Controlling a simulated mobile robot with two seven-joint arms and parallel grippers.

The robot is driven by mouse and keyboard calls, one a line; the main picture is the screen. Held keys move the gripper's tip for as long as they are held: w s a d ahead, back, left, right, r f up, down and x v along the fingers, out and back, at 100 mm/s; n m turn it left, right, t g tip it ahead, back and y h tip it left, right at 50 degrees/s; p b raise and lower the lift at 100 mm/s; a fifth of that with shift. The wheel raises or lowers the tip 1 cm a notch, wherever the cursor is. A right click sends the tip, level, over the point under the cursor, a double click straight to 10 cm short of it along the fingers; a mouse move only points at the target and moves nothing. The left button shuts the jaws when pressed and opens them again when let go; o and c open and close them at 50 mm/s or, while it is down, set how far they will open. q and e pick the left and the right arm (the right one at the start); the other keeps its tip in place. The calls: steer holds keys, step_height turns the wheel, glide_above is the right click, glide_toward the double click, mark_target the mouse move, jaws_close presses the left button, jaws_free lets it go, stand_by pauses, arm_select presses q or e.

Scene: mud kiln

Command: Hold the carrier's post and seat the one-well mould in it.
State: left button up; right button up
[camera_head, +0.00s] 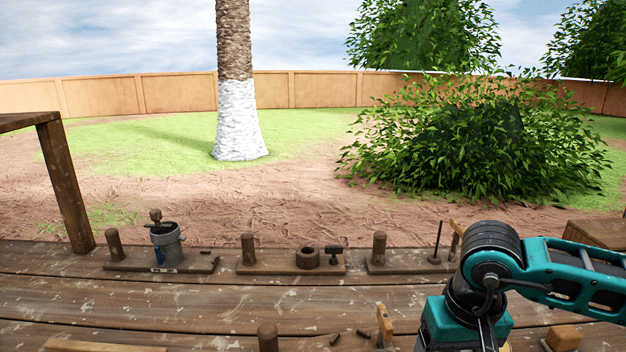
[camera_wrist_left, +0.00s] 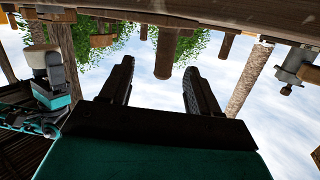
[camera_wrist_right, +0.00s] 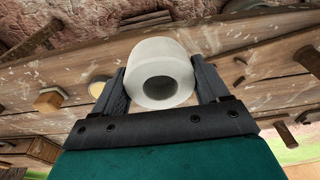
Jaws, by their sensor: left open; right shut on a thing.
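A pale round mould (camera_wrist_right: 163,72) with one well in its end is clamped between the fingers of my right gripper (camera_wrist_right: 158,78). In the left wrist view, which looks inverted, a pale piece that looks like the mould (camera_wrist_left: 40,57) shows beside my right arm. My left gripper (camera_wrist_left: 156,68) is open and empty. A dark wooden post (camera_wrist_left: 165,52) shows between its fingertips, and I see no contact. It may be the near post (camera_head: 268,338) at the bottom of the head view, whose base is out of frame. My left arm is out of the head view.
Behind on the planks (camera_head: 240,292) stand a left base with a post and grey bucket (camera_head: 166,246), a middle base with a post and ring (camera_head: 308,257), and a right base with a post (camera_head: 379,248) and thin rod (camera_head: 437,243). A wooden peg (camera_head: 384,322) stands near the front.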

mark_target(262, 349)
arm_select(q)
steer(key=shift+n, duration=0.3)
steer(key=w+d, duration=0.1)
steer(key=w, duration=0.2)
steer(key=w+d, duration=0.1)
steer(key=w, duration=0.2)
steer(key=w+d, duration=0.2)
steer(key=w, duration=0.1)
steer(key=shift+w+r, duration=0.2)
steer(key=shift+r, duration=0.1)
steer(key=c, duration=1)
steer(key=shift+a, duration=0.1)
